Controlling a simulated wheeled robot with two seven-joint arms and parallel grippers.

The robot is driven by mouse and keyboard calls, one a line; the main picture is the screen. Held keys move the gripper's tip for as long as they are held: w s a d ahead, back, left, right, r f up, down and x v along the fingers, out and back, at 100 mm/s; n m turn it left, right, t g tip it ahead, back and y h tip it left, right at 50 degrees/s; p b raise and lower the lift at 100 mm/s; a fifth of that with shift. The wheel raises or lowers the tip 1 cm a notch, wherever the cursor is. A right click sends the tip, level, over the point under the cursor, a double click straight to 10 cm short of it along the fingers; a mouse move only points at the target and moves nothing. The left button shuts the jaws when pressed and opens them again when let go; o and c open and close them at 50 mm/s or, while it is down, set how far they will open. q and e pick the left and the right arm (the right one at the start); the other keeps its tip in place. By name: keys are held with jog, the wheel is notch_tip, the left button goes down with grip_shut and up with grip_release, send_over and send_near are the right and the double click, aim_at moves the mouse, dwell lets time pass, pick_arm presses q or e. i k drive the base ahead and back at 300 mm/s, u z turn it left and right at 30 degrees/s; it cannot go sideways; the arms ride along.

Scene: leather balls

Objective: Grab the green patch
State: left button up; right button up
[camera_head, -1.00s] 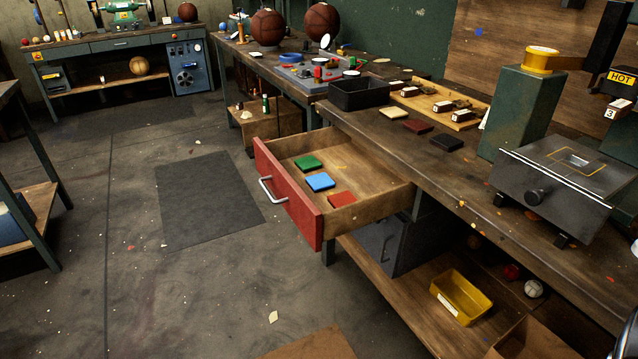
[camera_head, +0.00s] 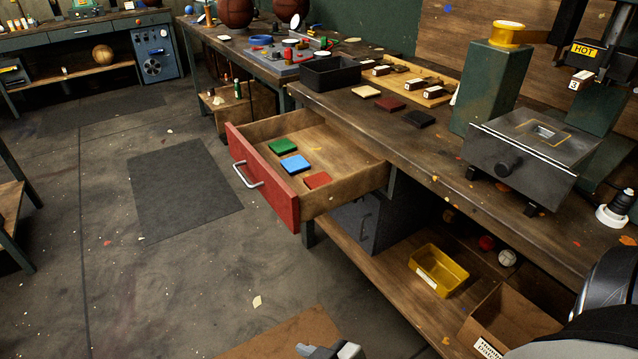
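The green patch (camera_head: 283,146) is a small flat square lying in the open drawer (camera_head: 270,184), near the drawer's far-left corner. A blue patch (camera_head: 295,164) and a red patch (camera_head: 317,180) lie in a row with it, nearer to me. A grey gripper part (camera_head: 335,350) shows at the bottom edge, probably of my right gripper, as my arm is at the lower right. It is well below the drawer and apart from the patches. Most of it is cut off, so its opening cannot be told. My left gripper is not in view.
The drawer juts out from the workbench (camera_head: 450,180), its red front and metal handle (camera_head: 246,176) facing left. A black bin (camera_head: 330,72) and leather pieces lie on the bench above. A yellow bin (camera_head: 438,270) is on the lower shelf. The floor left of the drawer is clear.

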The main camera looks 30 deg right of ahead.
aim_at(282, 146)
jog(key=u, duration=0.3)
jog(key=k, duration=0.95)
jog(key=u, duration=0.65)
jog(key=i, duration=2.8)
jog(key=z, duration=1.55)
jog(key=i, duration=1.3)
jog(key=z, duration=1.4)
